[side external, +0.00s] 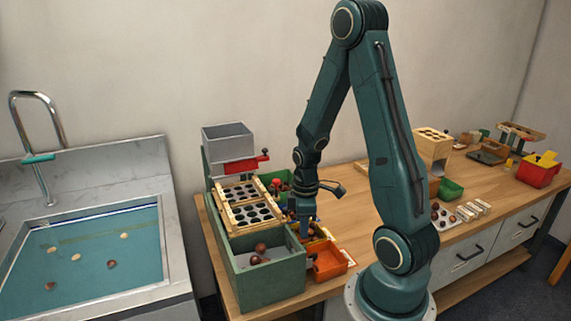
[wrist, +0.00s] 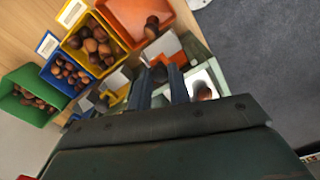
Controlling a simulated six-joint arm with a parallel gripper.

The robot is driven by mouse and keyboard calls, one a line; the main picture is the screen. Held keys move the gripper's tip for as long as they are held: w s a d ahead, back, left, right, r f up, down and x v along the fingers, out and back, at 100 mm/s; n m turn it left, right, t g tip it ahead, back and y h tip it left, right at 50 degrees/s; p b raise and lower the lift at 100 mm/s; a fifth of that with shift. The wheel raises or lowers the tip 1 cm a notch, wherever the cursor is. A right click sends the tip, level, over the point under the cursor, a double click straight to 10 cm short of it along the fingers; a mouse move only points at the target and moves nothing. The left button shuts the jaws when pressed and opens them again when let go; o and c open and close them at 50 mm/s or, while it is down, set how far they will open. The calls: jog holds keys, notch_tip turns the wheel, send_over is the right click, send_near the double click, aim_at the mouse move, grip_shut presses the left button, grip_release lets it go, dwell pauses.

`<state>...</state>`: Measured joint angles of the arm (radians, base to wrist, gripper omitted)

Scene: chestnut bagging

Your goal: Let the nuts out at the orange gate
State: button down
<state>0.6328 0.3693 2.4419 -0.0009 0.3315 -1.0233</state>
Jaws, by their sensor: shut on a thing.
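My gripper (wrist: 160,80) is shut on a small dark knob (wrist: 158,71) at the orange gate (wrist: 182,58); the fingers hide part of it. In the side view my gripper (side external: 305,222) points down at the front right of the green sorting machine (side external: 275,278). The orange tray (wrist: 130,15) lies just beyond the gate, with dark brown nuts at its near end. It also shows in the side view (side external: 328,266). A brown nut (wrist: 205,94) lies in a pale compartment right of the fingers. Brown nuts (side external: 260,250) lie in the machine's front bin.
Yellow (wrist: 76,45), blue (wrist: 60,87) and green (wrist: 22,78) trays holding nuts stand in a row beside the orange one. A grey hopper (side external: 228,141) and perforated wooden trays (side external: 250,212) top the machine. A sink (side external: 95,262) is at left.

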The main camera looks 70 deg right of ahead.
jog(key=shift+r, duration=1.35)
jog(key=c, duration=1.6)
grip_release()
jog(key=shift+o, duration=0.2)
notch_tip(320, 180, up, 14)
jog(key=shift+a, duration=0.1)
jog(key=s+a+r+m+t, duration=0.2)
jog(key=a+r, duration=0.1)
jog(key=a, duration=0.5)
jog(key=s+a+r+m+t, duration=0.2)
jog(key=s+a+r+t, duration=0.1)
jog(key=a, duration=0.5)
jog(key=shift+s+a+r+t, duration=0.2)
jog(key=shift+a+r+t, duration=0.15)
jog(key=shift+r, duration=0.3)
